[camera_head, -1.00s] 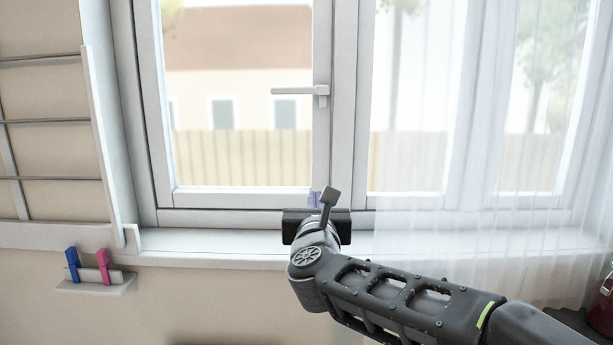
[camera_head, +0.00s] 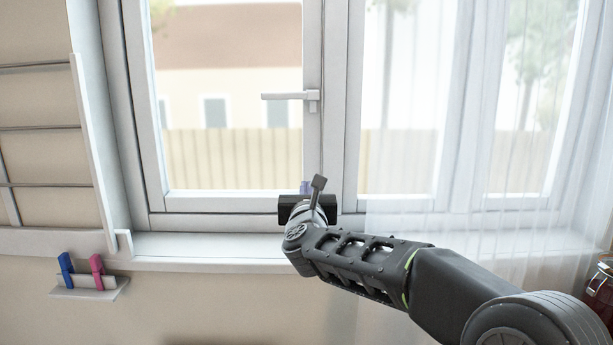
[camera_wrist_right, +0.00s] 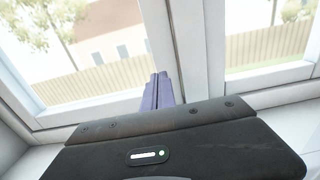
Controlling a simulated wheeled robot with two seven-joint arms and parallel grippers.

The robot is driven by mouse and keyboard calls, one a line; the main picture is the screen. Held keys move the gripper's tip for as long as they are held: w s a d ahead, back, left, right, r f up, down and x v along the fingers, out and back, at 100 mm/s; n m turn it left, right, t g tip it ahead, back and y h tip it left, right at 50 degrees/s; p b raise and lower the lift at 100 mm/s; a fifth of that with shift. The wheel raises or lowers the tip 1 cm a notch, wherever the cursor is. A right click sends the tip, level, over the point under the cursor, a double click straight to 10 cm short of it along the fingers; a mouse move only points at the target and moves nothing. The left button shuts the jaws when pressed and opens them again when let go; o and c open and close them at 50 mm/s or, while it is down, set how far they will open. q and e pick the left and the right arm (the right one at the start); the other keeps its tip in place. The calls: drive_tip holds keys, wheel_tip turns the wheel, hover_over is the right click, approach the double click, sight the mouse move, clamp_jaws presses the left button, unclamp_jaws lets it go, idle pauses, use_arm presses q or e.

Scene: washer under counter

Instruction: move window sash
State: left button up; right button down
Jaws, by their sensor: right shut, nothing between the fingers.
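The window sash (camera_head: 155,120) is the left, white-framed pane. It sits in its white frame and looks closed, though a small gap would be hard to tell. Its white handle (camera_head: 290,96) lies horizontal, pointing left, on the sash's right stile. My right gripper (camera_head: 306,187) is in front of the bottom right corner of the sash, well below the handle. Its purple fingers (camera_wrist_right: 158,91) are together and empty, pointing at the sash's lower right stile in the right wrist view. I cannot tell whether they touch it. My left gripper is out of view.
A sheer curtain (camera_head: 480,150) hangs over the right panes, close to my right arm. The white sill (camera_head: 200,247) is clear on the left. A small ledge with blue and pink clothespins (camera_head: 97,270) and a wall rack (camera_head: 40,127) are at left. A jar (camera_head: 600,290) stands far right.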

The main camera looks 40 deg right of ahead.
sight(306, 177)
drive_tip(key=p+x, duration=0.1)
drive_tip(key=x, duration=0.4)
